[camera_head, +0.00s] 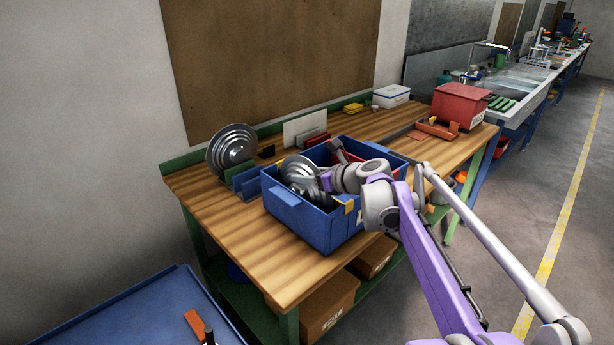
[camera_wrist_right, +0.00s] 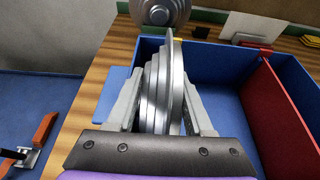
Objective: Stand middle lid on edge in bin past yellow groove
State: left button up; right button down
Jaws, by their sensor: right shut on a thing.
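A silver stepped lid (camera_head: 297,170) is upright, edge-on between my right fingers, inside the left part of the blue bin (camera_head: 312,226). My right gripper (camera_wrist_right: 166,85) is shut on this lid (camera_wrist_right: 160,102); its grey fingers press on either side. Whether the lid's lower edge touches the bin floor is hidden. A yellow mark (camera_head: 349,206) sits on the bin's near rim, and another yellow mark (camera_wrist_right: 178,40) shows at the far rim. Another silver lid (camera_head: 232,147) stands on edge in a rack (camera_head: 246,182) left of the bin. My left gripper is not in view.
A red divider (camera_wrist_right: 282,118) crosses the bin's right side. Behind the bin stand a white panel (camera_head: 304,129) and a small yellow stack (camera_head: 353,108). A red box (camera_head: 460,105) stands farther right. The wooden bench (camera_head: 222,210) is bare left of the bin. A blue tray (camera_head: 120,320) lies lower left.

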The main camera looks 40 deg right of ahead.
jog(key=shift+c, duration=1.4)
grip_release()
